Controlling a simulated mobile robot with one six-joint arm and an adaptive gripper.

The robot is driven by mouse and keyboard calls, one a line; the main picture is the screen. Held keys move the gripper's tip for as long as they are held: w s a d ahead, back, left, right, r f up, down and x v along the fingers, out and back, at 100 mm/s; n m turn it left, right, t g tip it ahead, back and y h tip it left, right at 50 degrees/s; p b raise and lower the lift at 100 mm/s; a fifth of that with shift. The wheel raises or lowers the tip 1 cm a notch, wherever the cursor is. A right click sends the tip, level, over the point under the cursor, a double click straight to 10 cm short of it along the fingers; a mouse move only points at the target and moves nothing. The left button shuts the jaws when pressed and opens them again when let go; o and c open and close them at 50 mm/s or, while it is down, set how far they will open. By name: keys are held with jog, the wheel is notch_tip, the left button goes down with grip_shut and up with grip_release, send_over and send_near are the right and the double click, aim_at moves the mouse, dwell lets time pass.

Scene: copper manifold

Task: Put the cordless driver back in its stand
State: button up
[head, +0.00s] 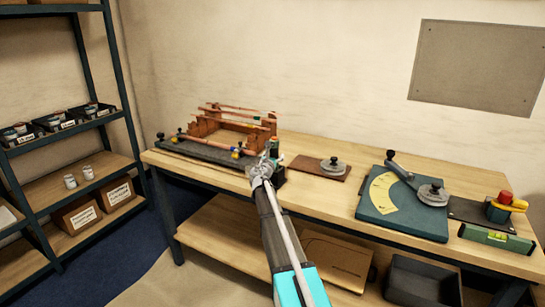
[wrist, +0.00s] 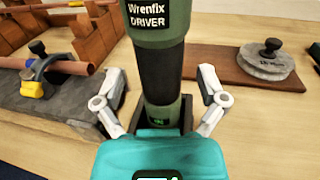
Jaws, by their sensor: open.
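The cordless driver (wrist: 160,70) is green with a black grip band and a "Wrenfix DRIVER" label. It looks upright in the wrist view, and its top is cut off by the frame. Dark walls of what looks like its stand (wrist: 187,113) show on both sides of its lower end; how fully it is seated is hidden. My gripper (wrist: 160,92) is open, with one finger on each side of the driver and gaps visible. In the head view my gripper (head: 262,170) is at the bench beside the dark stand (head: 279,178) and partly covers the driver.
A copper pipe manifold (head: 232,130) on a dark base stands close on the left. A brown board (head: 318,168) with a grey round weight (head: 333,165) lies to the right. Farther right is a teal bending plate (head: 400,215). Bare bench top lies between them.

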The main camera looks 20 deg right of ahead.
jog(key=v, duration=1.1)
jog(key=shift+s+a, duration=0.1)
jog(key=shift+s, duration=0.05)
jog(key=s+a+f+m+g+y+p, duration=0.2)
jog(key=s+a+f+m+g, duration=0.15)
jog(key=s+m, duration=0.5)
jog(key=s+a+f+m+g+y+p, duration=0.25)
jog(key=s+f+m+g, duration=0.2)
jog(key=s+m, duration=0.45)
jog(key=s+a+f+m+g+y+p, duration=0.2)
jog(key=s+a+m+g+y, duration=0.3)
jog(key=s+a+m, duration=0.5)
jog(key=s+a+y+p, duration=0.1)
jog(key=s+a+y, duration=0.1)
jog(key=s+a, duration=0.2)
jog(key=shift+s+a+f+g+p, duration=0.2)
jog(key=shift+s+a+g+p, duration=0.15)
jog(key=shift+a, duration=0.3)
